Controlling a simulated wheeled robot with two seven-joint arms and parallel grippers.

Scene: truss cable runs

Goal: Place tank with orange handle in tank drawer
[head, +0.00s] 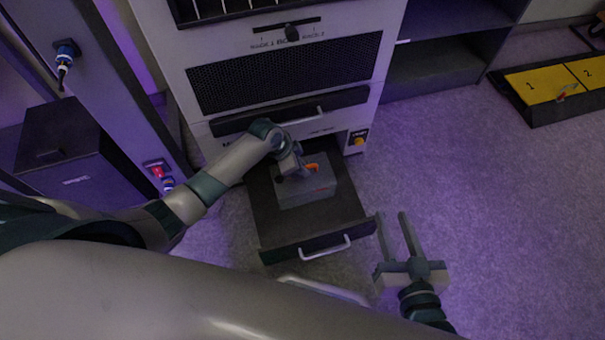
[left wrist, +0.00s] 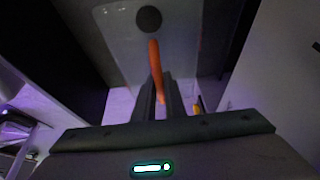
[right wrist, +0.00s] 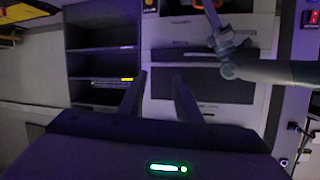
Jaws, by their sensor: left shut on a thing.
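The grey tank (head: 308,189) with the orange handle (head: 313,167) is inside the open tank drawer (head: 268,213), at the bottom of the white machine. My left gripper (head: 302,168) is at the top of the tank, shut on its orange handle. The left wrist view shows the handle (left wrist: 156,70) running between the fingers and the pale tank top (left wrist: 185,45) beyond. The fingertips are partly hidden by the wrist in the head view. I cannot tell whether the tank rests on the drawer floor. My right gripper (head: 393,236) is open and empty, right of the drawer front.
The white machine (head: 200,50) stands behind the drawer, with a closed upper drawer (head: 290,112). A dark cabinet (head: 65,155) stands at left. Grey shelves (head: 450,60) and a yellow numbered board (head: 555,85) are at right. The floor right of the drawer is clear.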

